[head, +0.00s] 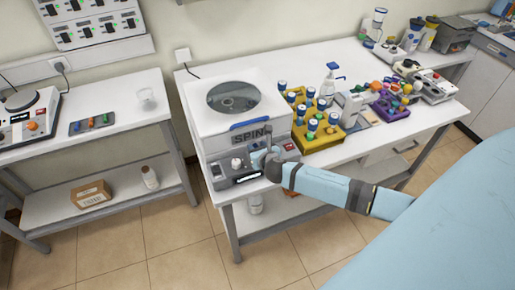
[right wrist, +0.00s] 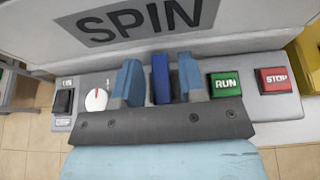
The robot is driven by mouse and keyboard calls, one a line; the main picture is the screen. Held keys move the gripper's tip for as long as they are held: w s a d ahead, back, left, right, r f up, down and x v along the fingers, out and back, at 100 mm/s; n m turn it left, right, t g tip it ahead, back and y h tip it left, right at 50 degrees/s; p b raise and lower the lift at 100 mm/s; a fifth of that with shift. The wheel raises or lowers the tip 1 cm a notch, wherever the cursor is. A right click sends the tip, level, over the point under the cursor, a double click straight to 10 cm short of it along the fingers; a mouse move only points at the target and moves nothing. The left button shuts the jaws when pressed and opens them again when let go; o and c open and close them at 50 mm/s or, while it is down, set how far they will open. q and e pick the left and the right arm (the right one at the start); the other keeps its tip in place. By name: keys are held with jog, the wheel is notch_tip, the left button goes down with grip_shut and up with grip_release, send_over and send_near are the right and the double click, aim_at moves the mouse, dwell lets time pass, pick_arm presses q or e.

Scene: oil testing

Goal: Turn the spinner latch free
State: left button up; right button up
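The spinner (head: 230,135) is a white box with a round window in its lid and SPIN on its front. My right gripper (head: 264,155) is at its front panel in the head view and hides part of it. In the right wrist view the dark blue upright latch (right wrist: 161,78) stands between the two light blue fingers of my right gripper (right wrist: 158,82). Narrow gaps show on both sides of the latch, so the gripper is open around it. The latch's lower end is hidden behind the gripper. My left gripper is in neither view.
A white knob (right wrist: 96,100) and a black switch (right wrist: 63,101) are left of the fingers. The green RUN button (right wrist: 225,85) is close on the right, with the red STOP button (right wrist: 274,80) beyond. A yellow rack (head: 312,123) of blue-capped bottles stands right of the spinner.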

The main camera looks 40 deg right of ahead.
jog(key=shift+s, duration=0.15)
jog(key=shift+s+a+r, duration=0.1)
jog(key=shift+s+r, duration=0.05)
jog(key=shift+s, duration=0.15)
jog(key=b+v, duration=0.1)
jog(key=v, duration=1.2)
jog(key=shift+b, duration=0.3)
